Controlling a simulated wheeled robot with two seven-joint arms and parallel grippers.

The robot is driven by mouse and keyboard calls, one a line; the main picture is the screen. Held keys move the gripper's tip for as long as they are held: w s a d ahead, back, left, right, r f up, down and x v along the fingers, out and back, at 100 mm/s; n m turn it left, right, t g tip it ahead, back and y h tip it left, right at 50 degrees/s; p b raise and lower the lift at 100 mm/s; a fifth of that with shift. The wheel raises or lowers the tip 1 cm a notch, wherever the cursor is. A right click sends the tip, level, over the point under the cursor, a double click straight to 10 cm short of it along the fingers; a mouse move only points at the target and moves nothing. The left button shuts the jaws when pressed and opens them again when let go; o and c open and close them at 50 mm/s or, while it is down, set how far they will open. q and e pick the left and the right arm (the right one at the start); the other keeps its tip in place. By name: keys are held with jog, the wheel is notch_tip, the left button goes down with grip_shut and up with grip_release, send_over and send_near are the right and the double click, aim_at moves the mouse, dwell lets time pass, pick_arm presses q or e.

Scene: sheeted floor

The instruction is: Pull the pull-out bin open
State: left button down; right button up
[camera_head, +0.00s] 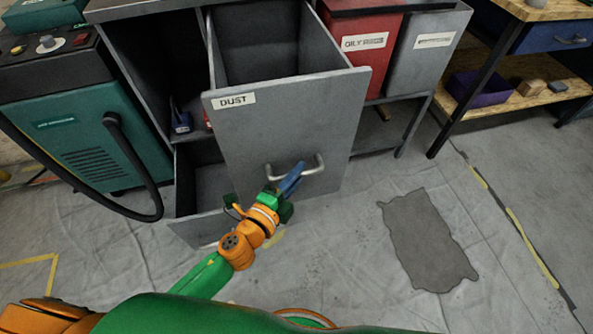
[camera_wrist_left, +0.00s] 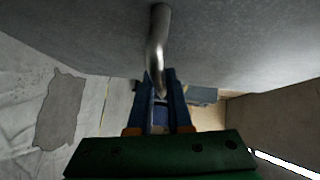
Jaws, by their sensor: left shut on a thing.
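The pull-out bin (camera_head: 290,130) is a grey metal drawer with a tall front marked DUST. It stands out from its cabinet, and its open top shows an empty-looking inside. A curved metal handle (camera_head: 314,166) sits low on its front. In the left wrist view the handle (camera_wrist_left: 157,45) runs down between the two fingers of the left gripper (camera_wrist_left: 159,90). My right gripper does not show.
A teal machine (camera_head: 85,140) with a black hose stands at left. A lower grey drawer (camera_head: 200,190) stands open beside the bin. Red and grey bins (camera_head: 425,60) and a wooden-shelf bench (camera_head: 505,105) are at right. A grey patch (camera_head: 428,240) lies on the otherwise clear sheeted floor.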

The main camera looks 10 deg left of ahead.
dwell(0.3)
pick_arm(q)
jog(key=c, duration=0.8)
grip_release()
jog(key=shift+c, duration=0.2)
jog(key=v, duration=0.7)
jog(key=shift+s, duration=0.1)
